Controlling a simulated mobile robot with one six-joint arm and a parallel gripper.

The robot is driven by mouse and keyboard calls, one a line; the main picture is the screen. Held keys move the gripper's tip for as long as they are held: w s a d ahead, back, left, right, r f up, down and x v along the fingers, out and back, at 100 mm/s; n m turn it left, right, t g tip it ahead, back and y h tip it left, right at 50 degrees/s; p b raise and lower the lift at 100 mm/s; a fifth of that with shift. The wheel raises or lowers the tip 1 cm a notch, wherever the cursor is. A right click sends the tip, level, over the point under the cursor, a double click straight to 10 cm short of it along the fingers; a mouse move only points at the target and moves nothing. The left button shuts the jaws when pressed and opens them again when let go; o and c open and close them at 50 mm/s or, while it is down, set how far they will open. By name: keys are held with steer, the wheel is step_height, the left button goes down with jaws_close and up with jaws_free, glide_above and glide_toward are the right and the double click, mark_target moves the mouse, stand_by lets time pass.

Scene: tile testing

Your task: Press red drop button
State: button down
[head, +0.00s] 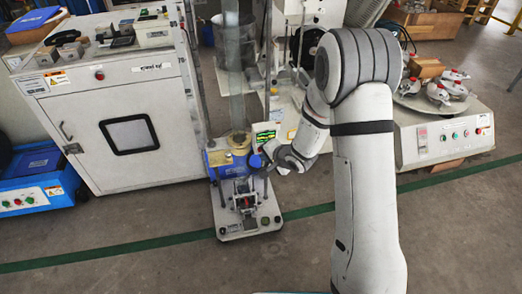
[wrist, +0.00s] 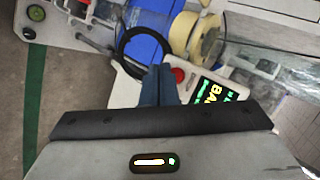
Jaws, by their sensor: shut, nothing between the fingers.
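The red button (wrist: 179,75) is a small round button on a white control panel (wrist: 128,92), beside a lit display (wrist: 217,100) with green and yellow text. In the wrist view my gripper (wrist: 158,70) has its two dark blue fingers together, with their tips just left of the red button. I cannot tell whether they touch the panel. In the head view my gripper (head: 267,157) is in front of the tile tester (head: 228,160), just below the display (head: 264,137). I cannot make out the red button there.
The tester's tall clear tube (head: 237,85) rises behind my gripper. The tester's base (head: 250,229) holds a green button (wrist: 36,12). A white cabinet (head: 85,115) stands left.

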stand_by(0.4)
steer(key=shift+w+a+p, duration=0.1)
steer(key=shift+w+p, duration=0.35)
steer(key=shift+p, duration=0.1)
steer(key=shift+w+a+p, duration=0.15)
steer(key=shift+w+p, duration=0.25)
steer(key=shift+p, duration=0.05)
stand_by(0.4)
stand_by(0.4)
steer(key=shift+s+d, duration=0.25)
steer(key=shift+s, duration=0.6)
steer(key=shift+s+d, duration=0.25)
steer(key=shift+s, duration=0.55)
steer(key=shift+s+d, duration=0.2)
steer(key=shift+s, duration=0.6)
steer(key=shift+s+d, duration=0.25)
steer(key=shift+s, duration=0.55)
